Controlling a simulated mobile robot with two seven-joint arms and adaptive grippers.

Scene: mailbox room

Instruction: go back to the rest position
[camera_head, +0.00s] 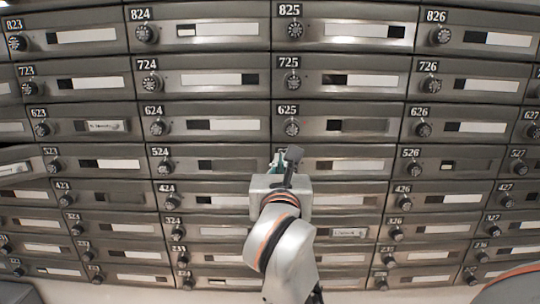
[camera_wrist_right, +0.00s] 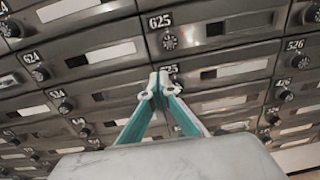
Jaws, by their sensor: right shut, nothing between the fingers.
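My right gripper (camera_head: 287,156) is in the middle of the head view, in front of the wall of mailboxes. In the right wrist view its two teal fingers (camera_wrist_right: 160,86) meet at the tips, with nothing between them. The tips overlap the label and knob area of mailbox 525 (camera_wrist_right: 222,104), just below mailbox 625 (camera_head: 340,127). I cannot tell whether they touch the front. My right arm reaches up from the bottom of the head view and hides part of the lower boxes. My left gripper is not in view.
Rows of grey mailboxes with round knobs and numbers fill the view. At the far left a mailbox door (camera_head: 14,168) appears to stick out from the wall. The neighbouring fronts, such as mailbox 624 (camera_head: 208,126) and mailbox 626 (camera_head: 470,127), look closed. A pale strip shows below the boxes.

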